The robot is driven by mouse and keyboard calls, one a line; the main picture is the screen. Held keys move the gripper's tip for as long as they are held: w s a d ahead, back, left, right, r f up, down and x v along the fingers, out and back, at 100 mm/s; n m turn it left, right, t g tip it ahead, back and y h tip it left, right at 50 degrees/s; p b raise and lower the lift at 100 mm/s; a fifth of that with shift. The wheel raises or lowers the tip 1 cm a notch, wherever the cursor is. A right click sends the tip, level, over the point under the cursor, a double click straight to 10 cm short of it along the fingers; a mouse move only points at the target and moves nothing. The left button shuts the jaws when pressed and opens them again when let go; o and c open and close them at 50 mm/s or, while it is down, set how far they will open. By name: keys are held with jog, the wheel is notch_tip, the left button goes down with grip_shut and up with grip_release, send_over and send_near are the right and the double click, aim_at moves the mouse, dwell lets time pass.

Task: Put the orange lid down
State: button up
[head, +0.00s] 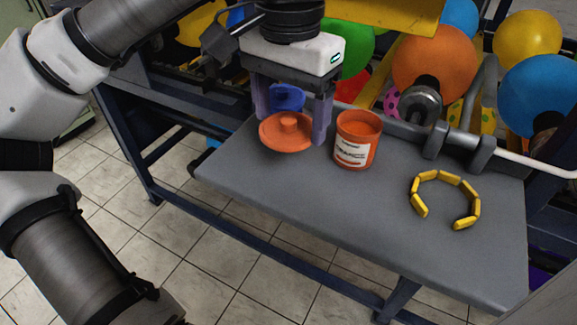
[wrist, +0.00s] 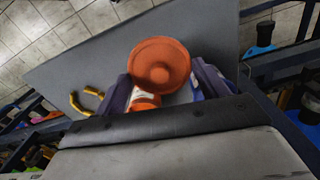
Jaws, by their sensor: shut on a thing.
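The round orange lid (head: 287,137) with a central knob is held between the two purple fingers of my gripper (head: 292,125). In the head view it hangs near the left back part of the grey table, left of the open orange can (head: 357,150). The can stands upright with a white label and is apart from the lid in this view. In the wrist view the lid (wrist: 160,65) faces the camera between the fingers and overlaps part of the can (wrist: 145,101). Whether the lid's underside touches the table is hard to tell.
The grey table (head: 290,190) has clear room in front of the lid and can. A yellow segmented ring, open on one side (head: 450,178), lies at the right. A blue item (head: 287,97) shows behind the lid. Balloons on a machine (head: 433,65) line the back.

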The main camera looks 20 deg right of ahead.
aim_at(289, 179)
jog(key=shift+f, duration=4.8)
jog(key=o, duration=0.9)
notch_tip(289, 179, up, 12)
jog(key=shift+r, duration=0.15)
